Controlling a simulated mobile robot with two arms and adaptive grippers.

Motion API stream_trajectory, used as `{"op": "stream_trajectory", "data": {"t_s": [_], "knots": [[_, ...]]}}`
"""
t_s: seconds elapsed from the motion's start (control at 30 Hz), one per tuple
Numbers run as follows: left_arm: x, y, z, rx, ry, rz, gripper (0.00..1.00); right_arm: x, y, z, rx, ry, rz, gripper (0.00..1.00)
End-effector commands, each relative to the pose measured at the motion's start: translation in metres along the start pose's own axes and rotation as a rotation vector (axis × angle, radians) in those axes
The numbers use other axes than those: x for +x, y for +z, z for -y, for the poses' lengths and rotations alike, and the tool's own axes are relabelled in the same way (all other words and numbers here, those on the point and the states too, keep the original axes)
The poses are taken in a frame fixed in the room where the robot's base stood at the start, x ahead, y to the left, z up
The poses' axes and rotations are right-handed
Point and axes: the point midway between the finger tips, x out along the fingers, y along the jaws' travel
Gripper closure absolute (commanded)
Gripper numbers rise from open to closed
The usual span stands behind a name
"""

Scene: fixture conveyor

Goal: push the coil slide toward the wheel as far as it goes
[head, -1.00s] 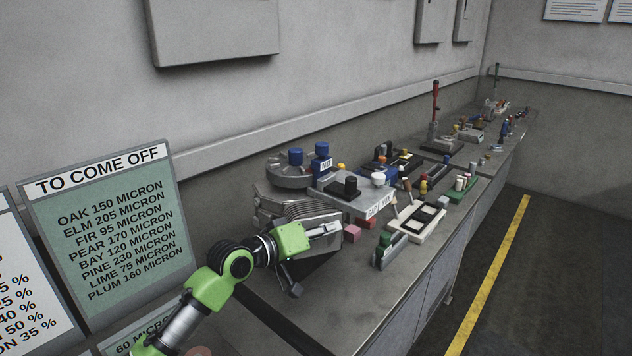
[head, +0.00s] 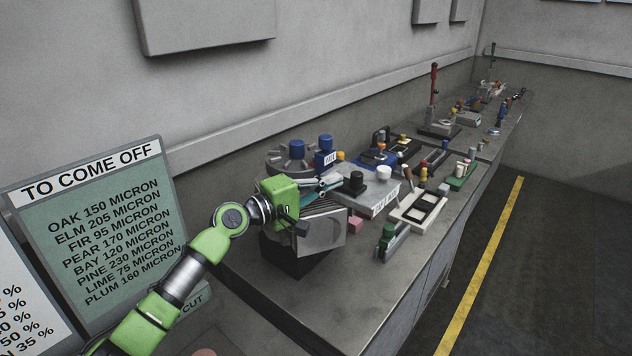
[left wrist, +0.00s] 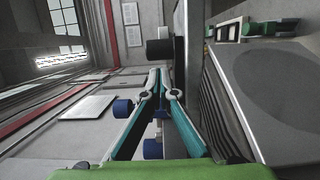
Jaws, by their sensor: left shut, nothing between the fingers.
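The spoked grey wheel (head: 278,160) lies at the back left of the bench with a blue knob on top. Beside it is a blue block with a white label (head: 325,159). A grey housing (head: 378,204) carries a black knob (head: 355,184) and a white knob. I cannot tell for sure which part is the coil slide. My left gripper (head: 338,180) is shut and empty above the finned block, its fingertips close to the black knob; contact is unclear. In the left wrist view the fingers (left wrist: 162,76) point toward a black cylinder (left wrist: 159,48). My right gripper is not seen.
The finned metal block (head: 320,233) stands under my left gripper. A pink cube (head: 355,224), a green-topped fixture (head: 388,238) and a white tray (head: 400,211) lie to the right. More fixtures line the bench farther back.

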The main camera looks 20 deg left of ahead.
Motion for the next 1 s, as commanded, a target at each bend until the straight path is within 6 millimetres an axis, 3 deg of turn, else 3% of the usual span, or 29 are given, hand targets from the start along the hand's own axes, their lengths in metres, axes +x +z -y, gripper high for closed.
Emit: {"op": "stream_trajectory", "data": {"t_s": [0.23,1.0], "knots": [[0.021,0.000,0.000,0.000,0.000,0.000,1.00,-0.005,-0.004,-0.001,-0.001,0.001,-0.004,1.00],[0.024,0.010,0.000,0.001,0.000,0.001,1.00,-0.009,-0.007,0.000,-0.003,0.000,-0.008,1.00]]}}
